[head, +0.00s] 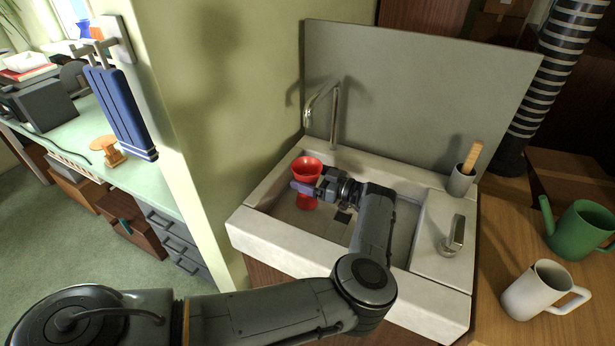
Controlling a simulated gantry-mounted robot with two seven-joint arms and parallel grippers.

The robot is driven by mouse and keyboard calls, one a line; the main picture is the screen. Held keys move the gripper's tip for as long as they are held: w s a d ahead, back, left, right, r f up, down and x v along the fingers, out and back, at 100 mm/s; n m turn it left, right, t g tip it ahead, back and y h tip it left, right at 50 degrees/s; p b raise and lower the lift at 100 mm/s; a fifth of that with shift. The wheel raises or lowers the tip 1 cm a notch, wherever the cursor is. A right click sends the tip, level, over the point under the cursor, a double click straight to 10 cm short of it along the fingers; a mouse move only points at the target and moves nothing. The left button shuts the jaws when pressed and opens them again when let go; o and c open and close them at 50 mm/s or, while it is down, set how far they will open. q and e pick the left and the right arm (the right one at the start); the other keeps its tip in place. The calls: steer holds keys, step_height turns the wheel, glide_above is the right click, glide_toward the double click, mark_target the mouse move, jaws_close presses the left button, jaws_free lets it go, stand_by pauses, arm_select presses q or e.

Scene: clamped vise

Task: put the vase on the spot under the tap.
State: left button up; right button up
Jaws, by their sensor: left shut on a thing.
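The red vase (307,169) is in the sink, at the left part of the basin, upright with its flared mouth facing up. My left gripper (305,188) is shut on the vase around its narrow middle and hides part of it. I cannot tell whether the vase's base touches the basin floor. The tap (334,115) stands at the back of the sink, its curved spout reaching left and forward above and behind the vase. The spot under the tap is not clearly seen; a dark square (343,217) shows on the basin floor near my gripper. My right gripper is not in view.
The white sink (262,232) has raised walls around the basin. A grey cup with a wooden-handled tool (462,180) and a metal lever (455,236) stand on its right ledge. A white mug (535,291) and green watering can (580,229) stand on the wooden counter at right.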

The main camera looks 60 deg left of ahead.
arm_select(q)
steer(key=shift+r, duration=0.1)
steer(key=shift+f+b, duration=0.3)
steer(key=o, duration=1.1)
steer(key=shift+r, duration=0.1)
steer(key=shift+r+p, duration=0.2)
steer(key=shift+p, duration=0.15)
steer(key=b+v, duration=0.1)
steer(key=v, duration=0.6)
steer(key=shift+w+d+b, duration=0.2)
steer(key=shift+d+b, duration=0.05)
steer(key=shift+b, duration=0.1)
